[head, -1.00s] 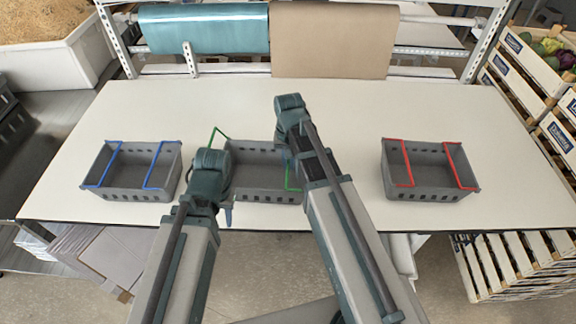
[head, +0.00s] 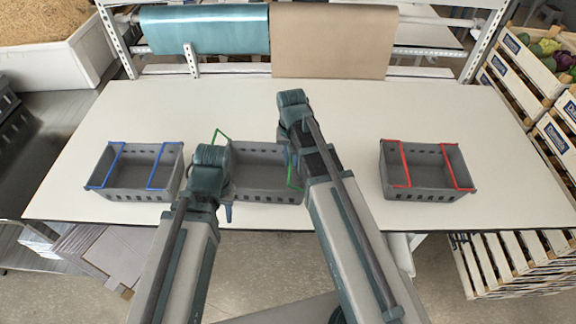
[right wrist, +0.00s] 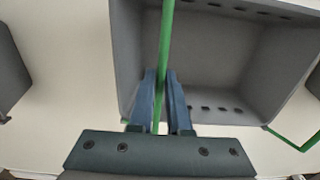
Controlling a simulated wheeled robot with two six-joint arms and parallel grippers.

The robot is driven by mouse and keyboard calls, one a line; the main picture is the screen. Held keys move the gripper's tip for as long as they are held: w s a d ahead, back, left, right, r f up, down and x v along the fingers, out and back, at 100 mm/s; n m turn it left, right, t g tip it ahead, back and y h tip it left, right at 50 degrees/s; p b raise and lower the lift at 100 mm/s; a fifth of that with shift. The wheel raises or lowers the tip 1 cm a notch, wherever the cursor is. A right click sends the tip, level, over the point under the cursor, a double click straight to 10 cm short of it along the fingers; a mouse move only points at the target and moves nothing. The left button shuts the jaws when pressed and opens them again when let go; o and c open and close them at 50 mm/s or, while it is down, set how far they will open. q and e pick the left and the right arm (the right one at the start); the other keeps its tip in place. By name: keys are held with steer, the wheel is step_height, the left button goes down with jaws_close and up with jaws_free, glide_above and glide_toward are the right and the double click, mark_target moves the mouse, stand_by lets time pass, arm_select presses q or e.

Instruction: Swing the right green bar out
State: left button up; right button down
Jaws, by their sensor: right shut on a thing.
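The middle grey crate (head: 262,190) stands on the table, partly hidden by my arms. Its right green bar (head: 292,172) shows at the crate's right side, beside my right arm. In the right wrist view my right gripper (right wrist: 160,78) has its blue fingers closed around this green bar (right wrist: 166,35), which runs up over the crate wall (right wrist: 128,50). The other green bar (head: 215,138) stands out at the crate's left side, and part shows in the right wrist view (right wrist: 285,138). My left gripper (head: 228,213) hangs by the crate's front left; its finger opening is unclear.
A grey crate with blue bars (head: 130,194) stands on the left, and one with red bars (head: 425,192) on the right. Teal and brown rolls (head: 330,40) hang at the back. The table (head: 400,105) is clear behind the crates.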

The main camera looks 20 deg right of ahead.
steer(key=shift+d+r, duration=0.15)
steer(key=shift+r, duration=0.15)
steer(key=shift+s+d+r+p, duration=0.2)
steer(key=shift+d+r+p, duration=0.2)
steer(key=shift+p, duration=0.25)
steer(key=c, duration=1.1)
jaws_free()
steer(key=shift+r, duration=0.1)
